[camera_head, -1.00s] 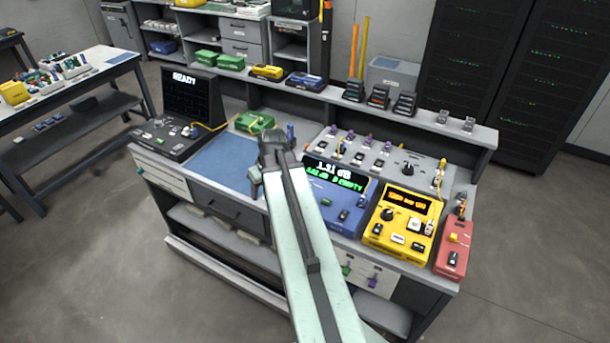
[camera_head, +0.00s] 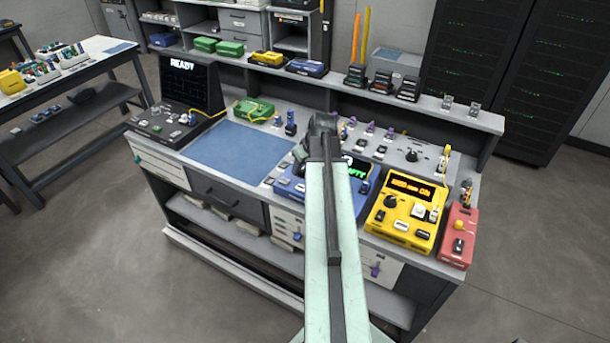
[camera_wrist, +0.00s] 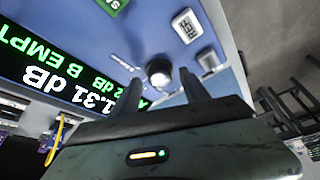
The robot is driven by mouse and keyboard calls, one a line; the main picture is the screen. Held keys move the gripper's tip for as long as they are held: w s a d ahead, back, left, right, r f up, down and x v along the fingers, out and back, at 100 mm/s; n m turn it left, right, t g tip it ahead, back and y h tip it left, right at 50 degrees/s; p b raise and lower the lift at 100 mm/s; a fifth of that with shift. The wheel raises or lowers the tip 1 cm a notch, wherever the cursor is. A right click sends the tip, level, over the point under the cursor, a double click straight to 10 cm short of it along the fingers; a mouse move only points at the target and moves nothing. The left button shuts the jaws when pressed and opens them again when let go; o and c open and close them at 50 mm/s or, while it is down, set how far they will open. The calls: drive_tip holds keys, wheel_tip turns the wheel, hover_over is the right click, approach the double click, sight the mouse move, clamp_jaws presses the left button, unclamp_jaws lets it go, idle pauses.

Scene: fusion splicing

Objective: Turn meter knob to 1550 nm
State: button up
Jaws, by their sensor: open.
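The blue meter (camera_head: 291,187) stands on the bench, partly hidden behind my arm in the head view. In the wrist view its blue panel (camera_wrist: 115,42) shows a lit display (camera_wrist: 50,62) reading "1.31 dB" and "B EMPTY". My gripper (camera_head: 305,150) also shows above the meter in the head view.
A yellow unit (camera_head: 405,218) with its own black knob and lit display stands right of the meter, then a red unit (camera_head: 458,237). A grey panel with purple connectors (camera_head: 400,150) lies behind. A blue mat (camera_head: 238,148) at the left is clear.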

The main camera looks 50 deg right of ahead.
drive_tip(key=shift+w+f, duration=0.2)
drive_tip(key=shift+f, duration=0.3)
drive_tip(key=shift+r, duration=0.15)
